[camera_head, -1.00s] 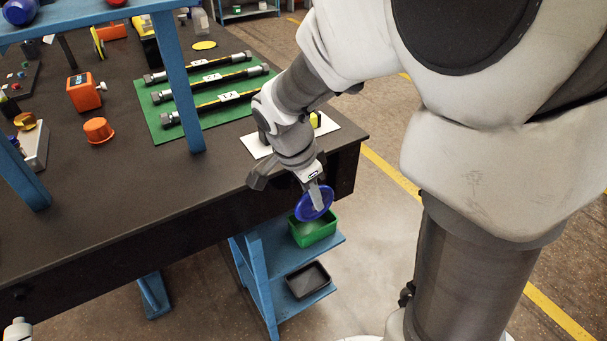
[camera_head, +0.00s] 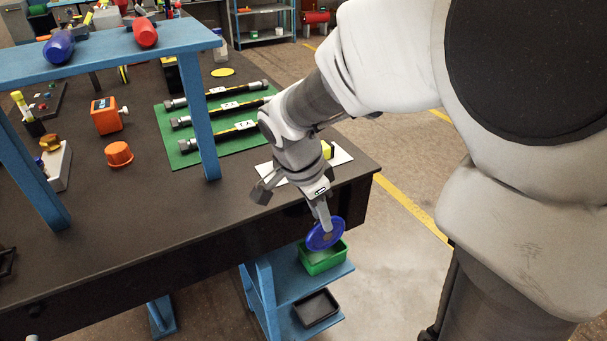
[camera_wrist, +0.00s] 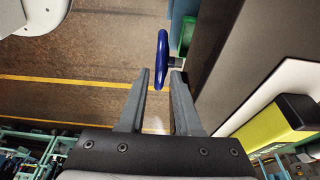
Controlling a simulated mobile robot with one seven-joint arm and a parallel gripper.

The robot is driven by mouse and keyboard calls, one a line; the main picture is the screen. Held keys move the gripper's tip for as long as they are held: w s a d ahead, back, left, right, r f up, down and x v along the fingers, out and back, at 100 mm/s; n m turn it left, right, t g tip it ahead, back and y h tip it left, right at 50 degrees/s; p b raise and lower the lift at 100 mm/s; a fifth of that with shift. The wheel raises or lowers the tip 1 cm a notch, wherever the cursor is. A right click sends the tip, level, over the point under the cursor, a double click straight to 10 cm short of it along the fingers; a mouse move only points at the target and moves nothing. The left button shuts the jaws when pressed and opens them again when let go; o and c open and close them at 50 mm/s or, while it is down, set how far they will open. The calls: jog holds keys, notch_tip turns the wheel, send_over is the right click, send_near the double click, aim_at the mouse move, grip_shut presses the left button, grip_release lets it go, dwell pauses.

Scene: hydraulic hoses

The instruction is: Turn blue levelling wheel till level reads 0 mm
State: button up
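The blue levelling wheel (camera_head: 339,233) is on the front side of the dark bench (camera_head: 130,235), near its right corner. In the wrist view the wheel (camera_wrist: 162,48) shows edge-on, with a short dark shaft on its right toward the bench. My gripper (camera_head: 326,230) reaches down to the wheel, and one finger overlaps its face in the head view. In the wrist view my gripper (camera_wrist: 161,72) has its fingers apart, with the near rim of the wheel between the tips and gaps visible on both sides. No level reading is legible.
A yellow block (camera_wrist: 262,136) sits on a white plate by the bench corner. A green bin (camera_head: 320,262) and a black tray (camera_head: 316,307) stand on blue shelves below the wheel. A blue rack (camera_head: 110,55) stands on the bench. Floor right of the bench is clear.

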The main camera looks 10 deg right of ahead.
jog(key=p+v, duration=0.3)
jog(key=v, duration=1)
jog(key=shift+p, duration=0.4)
jog(key=shift+r, duration=0.15)
